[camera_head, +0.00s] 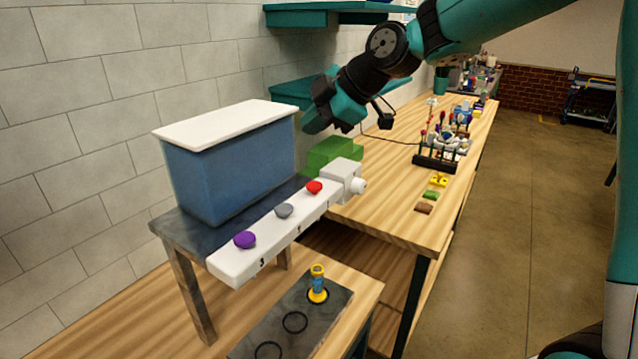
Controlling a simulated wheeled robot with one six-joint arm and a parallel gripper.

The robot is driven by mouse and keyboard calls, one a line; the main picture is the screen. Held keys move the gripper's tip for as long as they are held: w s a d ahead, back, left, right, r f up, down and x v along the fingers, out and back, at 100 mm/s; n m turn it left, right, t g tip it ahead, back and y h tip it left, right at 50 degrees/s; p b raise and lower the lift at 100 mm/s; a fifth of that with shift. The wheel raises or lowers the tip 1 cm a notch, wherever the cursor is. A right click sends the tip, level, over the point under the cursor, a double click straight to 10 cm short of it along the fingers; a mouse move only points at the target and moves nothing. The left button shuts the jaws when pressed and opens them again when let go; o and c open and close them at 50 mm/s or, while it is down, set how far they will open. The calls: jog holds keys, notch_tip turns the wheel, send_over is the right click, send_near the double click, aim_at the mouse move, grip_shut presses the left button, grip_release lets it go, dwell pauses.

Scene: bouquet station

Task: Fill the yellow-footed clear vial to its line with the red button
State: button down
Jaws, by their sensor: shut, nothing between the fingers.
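The small vial (318,284) stands upright in the far ring of a dark plate (270,333). Its foot is yellow, its middle looks blue and its top is yellow-orange. Its fill line and liquid level are too small to tell. The red button (314,187) is at the far end of a white bar (270,230), above and behind the vial, beside a grey button (284,210) and a purple button (245,239). My gripper (312,121) is shut and empty, above and beyond the red button, apart from it.
A blue tank (228,170) with a white lid stands on a dark stand behind the bar. A green block (332,152) and white nozzle-like housing (342,181) sit at the bar's far end. A long wooden table (390,205) with a rack of flowers (436,162) extends to the right.

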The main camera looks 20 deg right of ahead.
aim_at(315, 186)
jog(key=shift+f, duration=0.1)
notch_tip(315, 186, down, 8)
jog(key=b, duration=0.5)
jog(key=shift+b, duration=0.4)
jog(key=shift+f+b, duration=0.3)
jog(key=shift+f, duration=0.05)
jog(key=shift+f, duration=0.1)
dwell(1.2)
jog(key=shift+f+b, duration=0.3)
jog(key=shift+b, duration=0.3)
jog(key=shift+f+b, duration=0.55)
jog(key=shift+b, duration=0.1)
dwell(0.5)
jog(key=shift+r, duration=0.1)
jog(key=shift+r+p, duration=0.5)
jog(key=shift+r, duration=0.4)
jog(key=shift+r, duration=0.1)
